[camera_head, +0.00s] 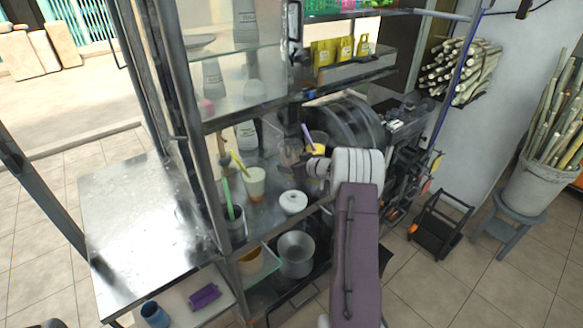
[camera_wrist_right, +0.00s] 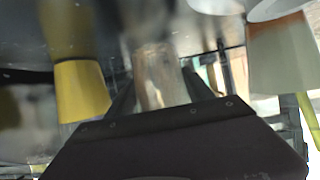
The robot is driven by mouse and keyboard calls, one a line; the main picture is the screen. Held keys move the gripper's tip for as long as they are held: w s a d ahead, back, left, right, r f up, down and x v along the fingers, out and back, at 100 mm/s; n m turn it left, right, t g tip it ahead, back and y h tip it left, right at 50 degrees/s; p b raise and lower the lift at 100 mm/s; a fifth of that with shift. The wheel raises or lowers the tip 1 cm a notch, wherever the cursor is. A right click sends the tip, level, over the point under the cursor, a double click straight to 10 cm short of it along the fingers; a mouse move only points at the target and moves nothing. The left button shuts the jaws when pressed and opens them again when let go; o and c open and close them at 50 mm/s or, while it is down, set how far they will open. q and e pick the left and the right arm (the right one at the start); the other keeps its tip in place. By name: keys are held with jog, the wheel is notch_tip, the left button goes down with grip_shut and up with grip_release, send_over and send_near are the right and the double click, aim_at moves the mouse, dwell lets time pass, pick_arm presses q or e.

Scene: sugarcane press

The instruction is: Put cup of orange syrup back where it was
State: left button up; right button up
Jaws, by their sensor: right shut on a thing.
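My right gripper (camera_head: 293,158) reaches over the middle shelf of the metal rack. In the right wrist view the gripper (camera_wrist_right: 157,90) is shut on a translucent, brownish cup (camera_wrist_right: 155,72). The picture is blurred there, so I cannot tell its contents or whether it touches the shelf. A yellow-orange cup (camera_head: 318,146) stands just beyond the gripper, with a purple handle beside it. It also shows in the right wrist view (camera_wrist_right: 82,92). A pale green-white cup (camera_head: 254,184) with a yellow-green handle stands left of the gripper, and in the wrist view (camera_wrist_right: 283,55). My left gripper is not in view.
A white lidded jar (camera_head: 293,202) stands on the shelf close below the gripper. A dark tumbler (camera_head: 236,224) with a green handle is at the front left. Rack posts and the glass upper shelf (camera_head: 235,85) bound the space. The steel table (camera_head: 130,215) is largely clear.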

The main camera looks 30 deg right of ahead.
jog(key=shift+w+f, duration=0.1)
jog(key=shift+f, duration=0.2)
jog(key=shift+r, duration=0.15)
jog(key=shift+s, duration=0.2)
jog(key=shift+f, duration=0.2)
jog(key=o, duration=1.4)
jog(key=shift+w, duration=0.1)
jog(key=shift+r, duration=0.15)
